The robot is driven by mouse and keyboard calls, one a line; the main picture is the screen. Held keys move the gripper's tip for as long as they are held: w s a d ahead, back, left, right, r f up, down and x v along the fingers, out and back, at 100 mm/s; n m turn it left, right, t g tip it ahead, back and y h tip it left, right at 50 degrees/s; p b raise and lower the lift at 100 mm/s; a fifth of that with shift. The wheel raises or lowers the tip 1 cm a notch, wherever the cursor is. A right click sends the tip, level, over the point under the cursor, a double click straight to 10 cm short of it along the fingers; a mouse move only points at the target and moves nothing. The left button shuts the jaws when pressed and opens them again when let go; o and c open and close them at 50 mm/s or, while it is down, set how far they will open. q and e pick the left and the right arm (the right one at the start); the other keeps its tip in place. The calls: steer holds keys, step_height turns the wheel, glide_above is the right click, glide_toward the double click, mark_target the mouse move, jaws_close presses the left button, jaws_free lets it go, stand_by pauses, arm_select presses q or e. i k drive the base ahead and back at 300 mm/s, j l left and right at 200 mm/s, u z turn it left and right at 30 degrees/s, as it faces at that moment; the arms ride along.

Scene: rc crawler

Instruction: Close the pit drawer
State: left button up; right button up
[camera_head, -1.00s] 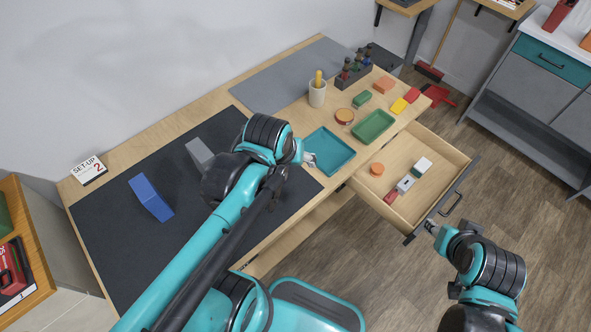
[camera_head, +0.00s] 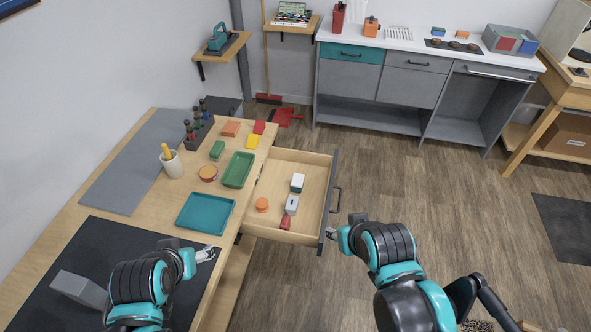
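The pit drawer (camera_head: 268,227) is pulled out from the right side of the wooden table.
On the table (camera_head: 155,218) are a teal tray (camera_head: 205,213), a green tray (camera_head: 238,170), a white cup (camera_head: 171,165), a dark bottle rack (camera_head: 199,128) and small coloured blocks. Grey cabinets (camera_head: 406,86) stand at the back. The floor right of the drawer is clear.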

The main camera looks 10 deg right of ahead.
mark_target(308, 229)
steer(key=k+l+z, duration=0.1)
steer(key=l, duration=0.35)
steer(key=k+l+z, duration=0.1)
steer(key=l, duration=0.35)
steer(key=l+u, duration=0.1)
steer(key=u, duration=0.65)
steer(key=k+l+u, duration=0.1)
steer(key=u, duration=0.3)
